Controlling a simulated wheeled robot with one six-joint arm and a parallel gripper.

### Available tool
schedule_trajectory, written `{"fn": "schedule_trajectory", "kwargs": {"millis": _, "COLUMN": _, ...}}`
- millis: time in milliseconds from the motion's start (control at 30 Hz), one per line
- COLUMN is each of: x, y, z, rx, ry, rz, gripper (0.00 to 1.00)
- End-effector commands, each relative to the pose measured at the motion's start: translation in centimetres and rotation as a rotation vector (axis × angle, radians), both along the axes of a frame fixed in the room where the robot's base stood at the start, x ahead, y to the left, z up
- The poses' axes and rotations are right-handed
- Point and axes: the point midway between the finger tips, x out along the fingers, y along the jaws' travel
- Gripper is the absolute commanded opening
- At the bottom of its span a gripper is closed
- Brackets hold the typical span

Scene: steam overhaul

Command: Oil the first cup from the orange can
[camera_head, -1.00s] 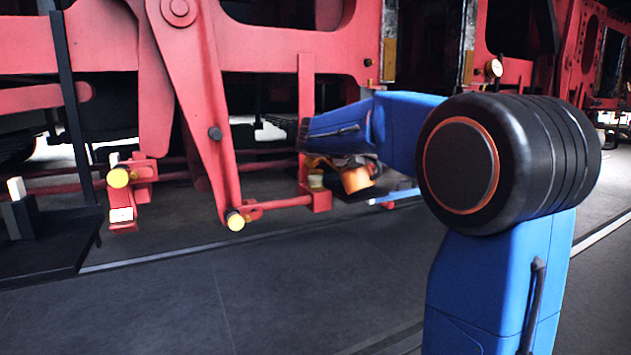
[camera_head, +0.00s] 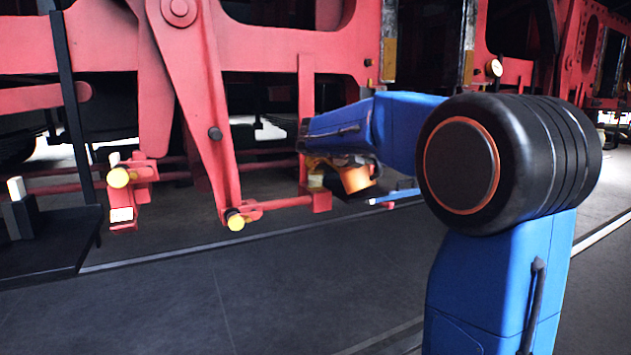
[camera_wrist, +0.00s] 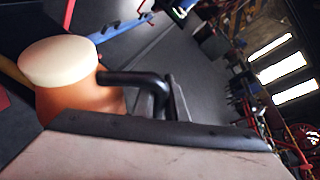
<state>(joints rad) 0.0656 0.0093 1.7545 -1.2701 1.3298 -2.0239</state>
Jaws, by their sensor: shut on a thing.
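The orange can (camera_head: 356,179) is tilted at the end of my arm beside the red frame. In the wrist view the can (camera_wrist: 82,103) shows a cream-white lid and a black bent handle. My gripper (camera_wrist: 172,100) is shut on the can's handle; its grip is partly hidden in the head view. A small dull-yellow cup (camera_head: 316,180) sits on a red bracket just left of the can. I cannot tell whether the can touches it, and its opening is hidden.
A red locomotive frame (camera_head: 270,50) with hanging rods stands behind my gripper. A slanted red link (camera_head: 200,110) is left of the can. A dark platform (camera_head: 45,245) stands at the far left. The grey floor (camera_head: 270,290) in front is clear.

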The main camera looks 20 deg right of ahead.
Motion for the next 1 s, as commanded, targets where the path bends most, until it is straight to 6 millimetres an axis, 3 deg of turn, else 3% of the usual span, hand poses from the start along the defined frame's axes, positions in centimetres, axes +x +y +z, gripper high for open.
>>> {"fn": "schedule_trajectory", "kwargs": {"millis": 333, "x": -0.4, "y": -0.1, "z": -1.8, "rx": 0.075, "ry": -0.218, "rz": 0.000, "gripper": 0.00}}
{"fn": "schedule_trajectory", "kwargs": {"millis": 700, "x": 0.6, "y": 0.2, "z": -2.0, "rx": 0.158, "ry": -0.456, "rz": 0.000, "gripper": 0.00}}
{"fn": "schedule_trajectory", "kwargs": {"millis": 1000, "x": 0.9, "y": 0.3, "z": -2.1, "rx": 0.171, "ry": -0.494, "rz": -0.001, "gripper": 0.00}}
